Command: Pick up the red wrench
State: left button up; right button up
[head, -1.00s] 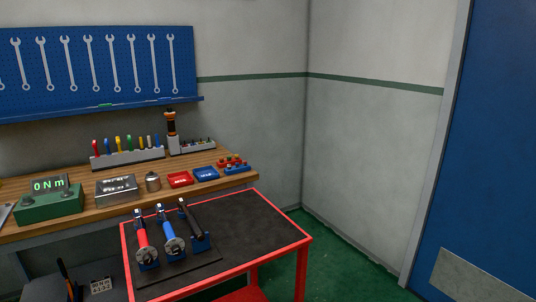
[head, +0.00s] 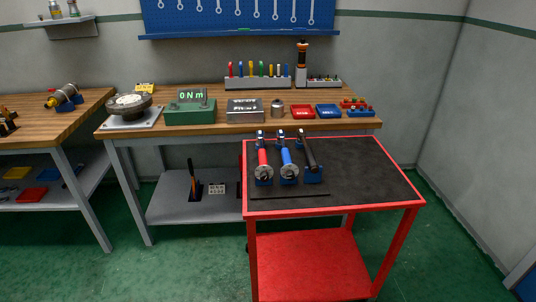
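The red wrench (head: 263,159) stands on the black top of the red cart (head: 375,175), leftmost of three similar tools. It rests in a blue holder with a round grey disc at its near end. A blue wrench (head: 286,158) is just to its right, and a black one (head: 308,150) is right of that. Neither of my grippers shows in the head view.
A wooden workbench (head: 225,130) behind the cart holds a green torque meter reading 0 Nm (head: 190,107), a grey box (head: 245,110), and red (head: 303,112) and blue trays (head: 328,111). Another bench (head: 50,122) stands at left. Green floor (head: 190,255) is clear in front.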

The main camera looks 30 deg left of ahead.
aim_at(260, 135)
jog(key=i+l+u, duration=0.3)
jog(key=i, duration=0.15)
jog(key=i+l+u, duration=0.25)
jog(key=i+l, duration=0.15)
